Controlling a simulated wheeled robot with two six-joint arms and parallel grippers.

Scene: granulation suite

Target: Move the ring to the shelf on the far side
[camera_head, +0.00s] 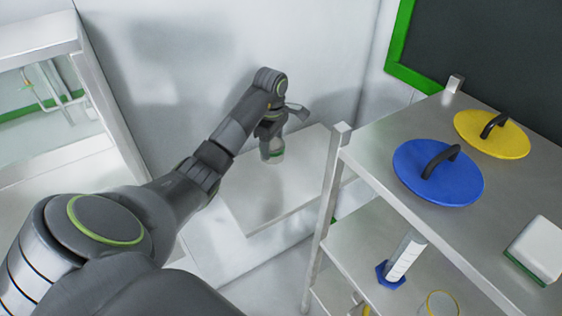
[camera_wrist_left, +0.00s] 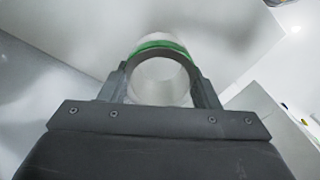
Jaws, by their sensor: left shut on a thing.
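My left gripper (camera_head: 270,132) is shut on a whitish ring with a green band (camera_head: 273,155). In the left wrist view the ring (camera_wrist_left: 161,46) sits between the two fingers, and its round opening faces the camera. The gripper holds it over or close above a pale slab-like shelf (camera_head: 265,205) by the far wall. I cannot tell whether the ring touches that surface. My right gripper is not in view.
A metal rack (camera_head: 390,135) stands at the right, its upright post close to the pale shelf. On its top are a blue lid (camera_head: 415,185), a yellow lid (camera_head: 475,138) and a white block (camera_head: 540,248). Below are a white cylinder (camera_head: 404,258) and a thin yellow loop (camera_head: 430,302).

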